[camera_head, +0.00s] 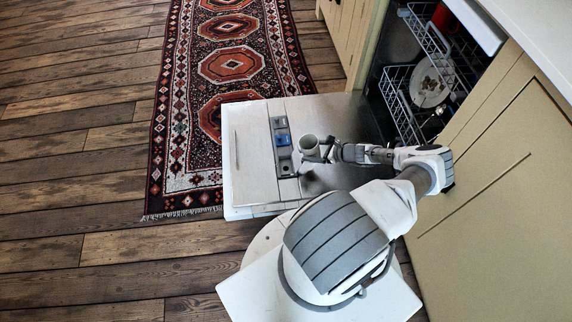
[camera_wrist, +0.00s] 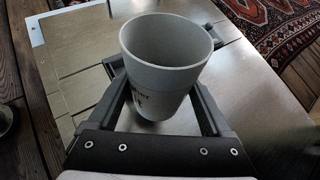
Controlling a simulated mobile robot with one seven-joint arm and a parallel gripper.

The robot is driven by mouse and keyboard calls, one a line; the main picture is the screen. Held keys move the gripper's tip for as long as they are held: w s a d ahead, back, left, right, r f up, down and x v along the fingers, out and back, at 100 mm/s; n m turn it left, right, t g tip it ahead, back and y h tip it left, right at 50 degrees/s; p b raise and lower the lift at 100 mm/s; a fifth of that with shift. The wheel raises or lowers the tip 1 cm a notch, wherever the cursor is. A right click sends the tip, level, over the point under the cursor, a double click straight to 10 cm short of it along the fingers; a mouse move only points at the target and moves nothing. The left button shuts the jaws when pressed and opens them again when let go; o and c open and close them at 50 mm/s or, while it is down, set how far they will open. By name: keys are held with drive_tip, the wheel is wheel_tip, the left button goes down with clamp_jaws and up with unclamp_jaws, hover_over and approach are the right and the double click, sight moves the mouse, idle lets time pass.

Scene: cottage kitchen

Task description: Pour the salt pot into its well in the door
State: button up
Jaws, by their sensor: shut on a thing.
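The salt pot is a pale grey-green cup (camera_head: 309,146) with an open top. In the wrist view the pot (camera_wrist: 165,75) stands between my gripper's fingers, with part of some dark lettering on its side. My gripper (camera_head: 325,152) is shut on the pot and holds it over the open dishwasher door (camera_head: 332,112), beside the dispenser strip. The strip (camera_head: 281,140) has a blue part (camera_head: 282,140) and small dark fittings. The pot looks close to upright. Its contents do not show, and the well's opening cannot be made out clearly.
The open dishwasher has wire racks (camera_head: 405,95) holding a plate (camera_head: 432,82) and a red item (camera_head: 442,18). Cream cabinets (camera_head: 500,190) stand at the right. A patterned rug (camera_head: 228,65) lies beyond the door on the wooden floor (camera_head: 70,140), which is clear at the left.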

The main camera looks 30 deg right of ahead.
drive_tip(key=shift+s+d+f+t+y, duration=0.15)
drive_tip(key=shift+t+y, duration=0.15)
drive_tip(key=shift+y, duration=0.1)
drive_tip(key=shift+s+d+r+m+t+y, duration=0.2)
drive_tip(key=shift+d+r+m+t+y, duration=0.15)
drive_tip(key=shift+t+y, duration=0.2)
